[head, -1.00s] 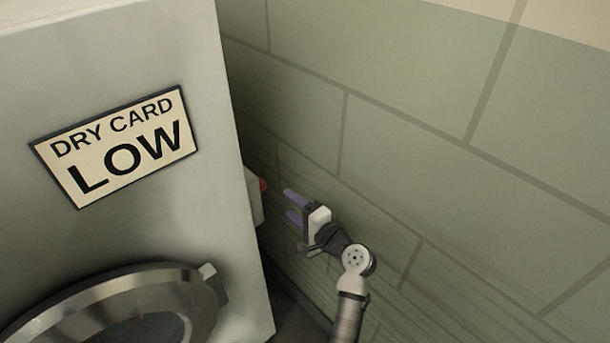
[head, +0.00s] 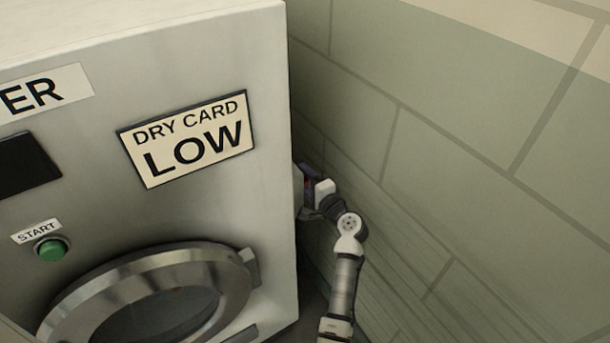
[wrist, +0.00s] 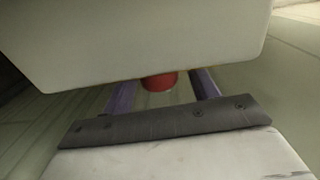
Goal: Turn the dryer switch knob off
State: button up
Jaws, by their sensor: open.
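The red knob (wrist: 160,83) shows in the wrist view, sticking out from the edge of a pale switch box (wrist: 140,35). My gripper (wrist: 164,92) is open, with one purple finger on each side of the knob. I cannot tell whether the fingers touch it. In the head view my gripper (head: 308,177) is at the right side of the dryer (head: 200,60), its fingertips mostly hidden. The knob is hidden in the head view.
The dryer's front bears a "DRY CARD LOW" sign (head: 186,139), a green start button (head: 51,249) and a round door (head: 150,300). A green block wall (head: 450,200) stands close on the right, leaving a narrow gap for my arm.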

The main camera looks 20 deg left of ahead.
jog(key=shift+w+a, duration=0.25)
jog(key=shift+a, duration=0.15)
jog(key=shift+f, duration=0.1)
jog(key=c, duration=1)
